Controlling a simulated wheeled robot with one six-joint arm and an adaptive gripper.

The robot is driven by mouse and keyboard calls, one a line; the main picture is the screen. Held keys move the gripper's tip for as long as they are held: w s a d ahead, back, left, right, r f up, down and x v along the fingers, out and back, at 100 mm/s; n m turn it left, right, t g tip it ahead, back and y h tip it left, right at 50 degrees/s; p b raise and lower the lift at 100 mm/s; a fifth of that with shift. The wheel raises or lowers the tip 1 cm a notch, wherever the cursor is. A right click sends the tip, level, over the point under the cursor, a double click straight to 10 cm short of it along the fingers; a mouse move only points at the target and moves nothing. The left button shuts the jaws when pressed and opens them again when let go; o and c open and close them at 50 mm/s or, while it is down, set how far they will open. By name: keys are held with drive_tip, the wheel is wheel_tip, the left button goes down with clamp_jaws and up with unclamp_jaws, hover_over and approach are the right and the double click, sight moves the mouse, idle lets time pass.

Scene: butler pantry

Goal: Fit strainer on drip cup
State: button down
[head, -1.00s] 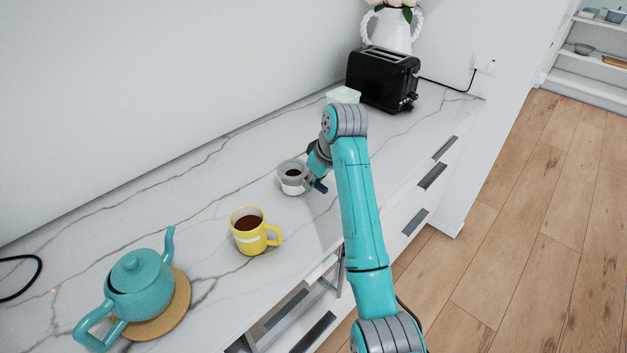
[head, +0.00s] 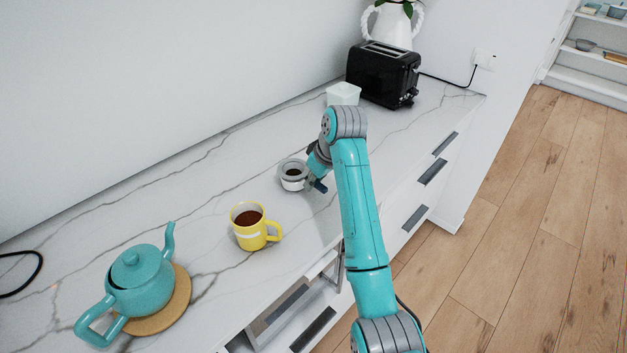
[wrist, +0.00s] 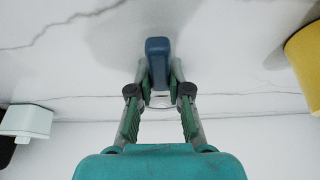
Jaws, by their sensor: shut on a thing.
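My gripper (wrist: 160,92) is shut on the blue handle (wrist: 158,58) of the strainer; the handle's end also shows in the head view (head: 320,187), below my wrist. In the head view, the strainer's grey rim (head: 284,166) is over the mouth of the small white drip cup (head: 293,184), with a dark middle inside. I cannot tell whether the rim rests on the cup or is slightly above it. My fingers are mostly hidden by my arm in the head view. The cup and the strainer bowl are not clearly visible in the wrist view.
A yellow mug (head: 246,234) of dark liquid stands left of the cup. A teal teapot (head: 138,281) sits on a cork mat (head: 178,303) further left. A white container (head: 343,95), black toaster (head: 383,75) and white vase (head: 391,27) stand at the back. Bare marble lies around the cup.

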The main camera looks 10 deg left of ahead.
drive_tip(key=shift+f, duration=0.7)
idle(0.5)
drive_tip(key=c, duration=0.5)
unclamp_jaws()
drive_tip(key=shift+c, duration=0.2)
drive_tip(key=shift+r, duration=0.1)
drive_tip(key=shift+r, duration=3.45)
drive_tip(key=shift+s, duration=0.1)
